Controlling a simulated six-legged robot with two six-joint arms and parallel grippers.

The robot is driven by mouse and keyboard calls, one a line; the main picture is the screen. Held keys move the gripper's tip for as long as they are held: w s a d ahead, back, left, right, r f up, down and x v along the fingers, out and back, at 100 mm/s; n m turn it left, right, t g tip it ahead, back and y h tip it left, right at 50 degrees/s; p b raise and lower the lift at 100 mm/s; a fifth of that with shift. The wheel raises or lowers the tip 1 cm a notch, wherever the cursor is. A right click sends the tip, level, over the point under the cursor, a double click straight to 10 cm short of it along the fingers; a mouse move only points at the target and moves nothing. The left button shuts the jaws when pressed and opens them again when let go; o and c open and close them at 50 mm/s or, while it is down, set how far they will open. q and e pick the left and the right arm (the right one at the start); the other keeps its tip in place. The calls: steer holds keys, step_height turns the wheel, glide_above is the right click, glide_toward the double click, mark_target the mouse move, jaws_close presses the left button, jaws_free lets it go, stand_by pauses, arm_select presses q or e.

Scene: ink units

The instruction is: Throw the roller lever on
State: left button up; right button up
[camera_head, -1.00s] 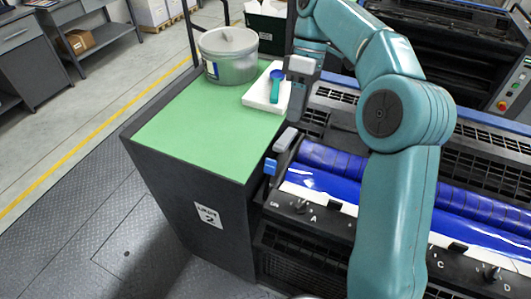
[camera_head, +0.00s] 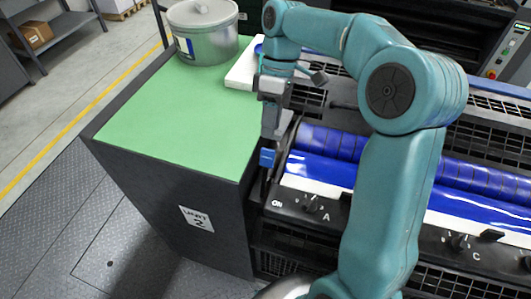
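The roller lever shows as a blue grip (camera_head: 267,157) on a dark stem, at the left end of the black ink unit panel by the "ON" mark. It stands roughly upright beside the green-topped cabinet. My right gripper (camera_head: 274,130) points down just above the blue grip, its grey fingers at or very near the top of it. I cannot tell whether they touch, or whether the fingers are open or shut. My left gripper is not in view.
The green-topped cabinet (camera_head: 170,115) marked "UNIT 2" stands left of the lever. A metal pot (camera_head: 204,38) and a white block (camera_head: 239,76) are on it. Blue rollers (camera_head: 330,142) and panel knobs (camera_head: 310,203) lie right of the lever. My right arm covers part of the unit.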

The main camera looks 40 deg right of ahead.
mark_target(266, 150)
steer(key=x, duration=0.7)
steer(key=shift+f, duration=0.4)
steer(key=shift+a+f, duration=0.15)
steer(key=shift+f, duration=0.05)
steer(key=shift+w+f, duration=0.25)
steer(key=shift+s+r, duration=0.15)
steer(key=shift+s, duration=0.1)
jaws_close()
steer(key=shift+w, duration=0.15)
